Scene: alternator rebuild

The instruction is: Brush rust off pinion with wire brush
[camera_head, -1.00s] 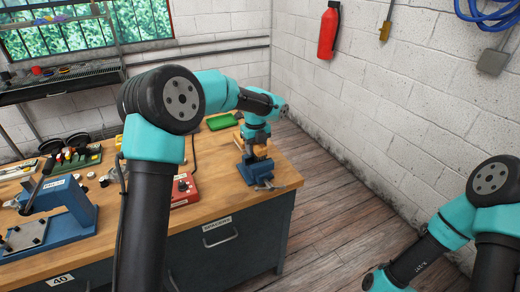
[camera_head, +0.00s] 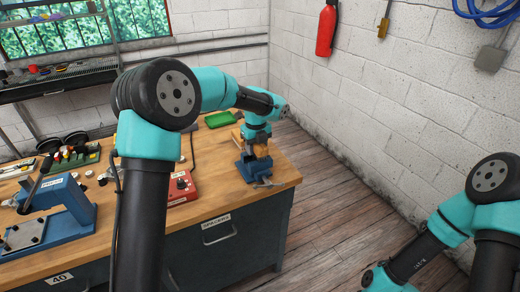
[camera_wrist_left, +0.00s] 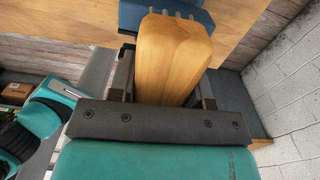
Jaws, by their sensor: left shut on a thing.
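My left gripper (camera_head: 257,148) is shut on the wire brush at the right end of the bench. The brush's wooden body (camera_wrist_left: 172,58) fills the space between the fingers in the left wrist view, with a short row of grey bristle tips at its far end. A blue vise (camera_head: 254,171) stands just below the gripper, and blue metal (camera_wrist_left: 168,8) shows beyond the bristles in the wrist view. I cannot make out the pinion; the brush and gripper cover the vise's top. Whether the bristles touch anything is unclear. My right gripper is out of view.
The wooden bench (camera_head: 225,180) holds a red control box (camera_head: 181,187), a green tray (camera_head: 220,119) and a blue press (camera_head: 55,212) at left. The vise sits near the bench's right edge. Open floor lies right of it, up to a white block wall.

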